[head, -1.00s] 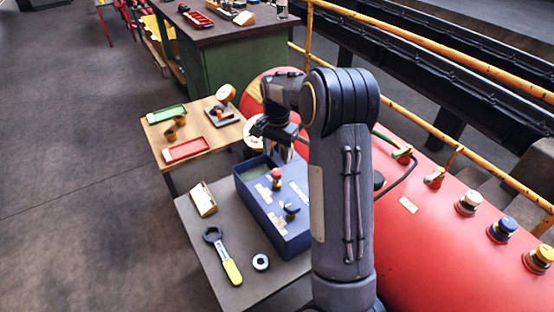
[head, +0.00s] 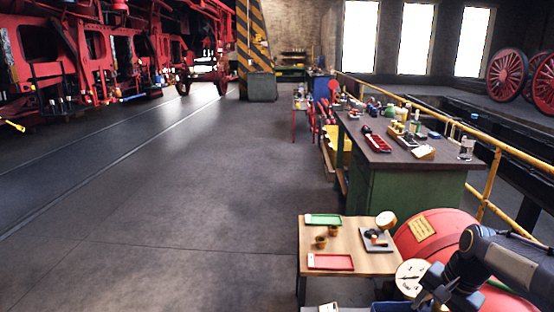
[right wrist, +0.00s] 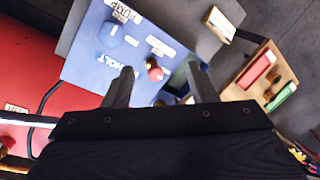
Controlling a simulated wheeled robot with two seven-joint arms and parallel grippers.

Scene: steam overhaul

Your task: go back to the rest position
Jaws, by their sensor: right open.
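My right gripper (head: 432,296) is at the lower right edge of the head view, beside a white round dial and close above the blue box. In the right wrist view my right gripper (right wrist: 160,78) is open, with nothing held between its fingers. The blue box (right wrist: 90,62) lies beyond the fingers, with paper labels, a blue knob (right wrist: 112,33) and a red-topped knob (right wrist: 154,70). The red knob appears between the fingers but clearly apart from them. My left gripper is not in view.
A small wooden table (head: 378,263) carries a green tray (head: 323,220) and a red tray (head: 330,262). A green workbench (head: 395,190) stands behind it. A red tank (head: 440,232) and yellow railing (head: 492,185) are at right. The floor (head: 180,220) at left is clear.

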